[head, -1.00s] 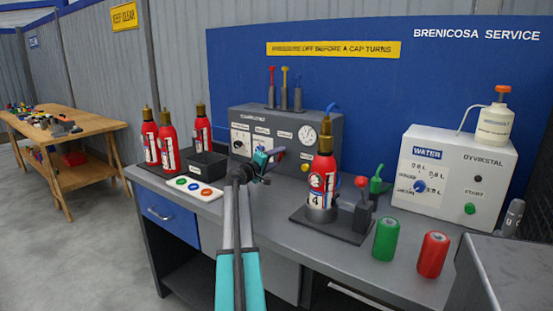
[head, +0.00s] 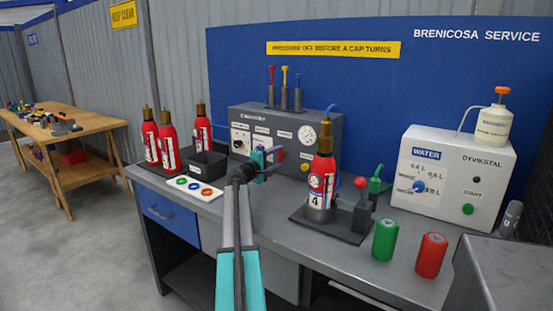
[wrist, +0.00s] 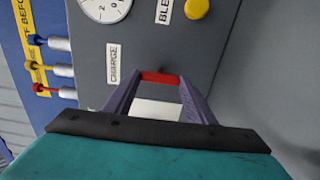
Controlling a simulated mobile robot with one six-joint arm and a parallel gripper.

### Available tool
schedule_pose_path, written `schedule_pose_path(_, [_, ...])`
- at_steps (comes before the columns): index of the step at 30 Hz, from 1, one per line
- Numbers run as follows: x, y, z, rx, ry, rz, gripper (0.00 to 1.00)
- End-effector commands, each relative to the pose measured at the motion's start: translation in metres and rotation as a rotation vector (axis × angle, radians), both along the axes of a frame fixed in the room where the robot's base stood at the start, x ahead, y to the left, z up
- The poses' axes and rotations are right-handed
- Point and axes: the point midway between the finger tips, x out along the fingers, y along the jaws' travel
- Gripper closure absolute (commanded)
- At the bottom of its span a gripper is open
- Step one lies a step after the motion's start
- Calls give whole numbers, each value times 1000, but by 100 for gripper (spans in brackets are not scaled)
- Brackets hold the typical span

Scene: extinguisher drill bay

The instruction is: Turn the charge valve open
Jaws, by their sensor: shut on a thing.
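The charge valve's red handle (wrist: 160,77) sits on the grey panel (head: 235,120), beside the CHARGE label (wrist: 112,62) in the wrist view. My gripper (head: 274,161) is at the panel front in the head view. In the wrist view, the purple fingers of my gripper (wrist: 160,88) are shut on the handle, one on each side. A pale patch shows between the fingers nearer the palm. The valve's body is mostly hidden behind the gripper.
A round gauge (head: 308,132) and a yellow bleed button (wrist: 196,8) are close by on the panel. A red extinguisher (head: 322,180) stands in a holder to the right. A black bin (head: 208,163) and several extinguishers stand left.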

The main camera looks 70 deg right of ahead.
Motion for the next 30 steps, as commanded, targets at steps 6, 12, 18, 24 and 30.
schedule_pose_path(6, [0, 0, 1, -1, 3, 0, 31])
schedule_pose_path(12, [0, 0, 0, -1, 1, 0, 31])
schedule_pose_path(18, [0, 3, 0, 0, 1, 0, 31])
schedule_pose_path(24, [4, 15, 0, -1, 0, 1, 31])
schedule_pose_path(30, [8, 37, 0, -1, 1, 1, 31])
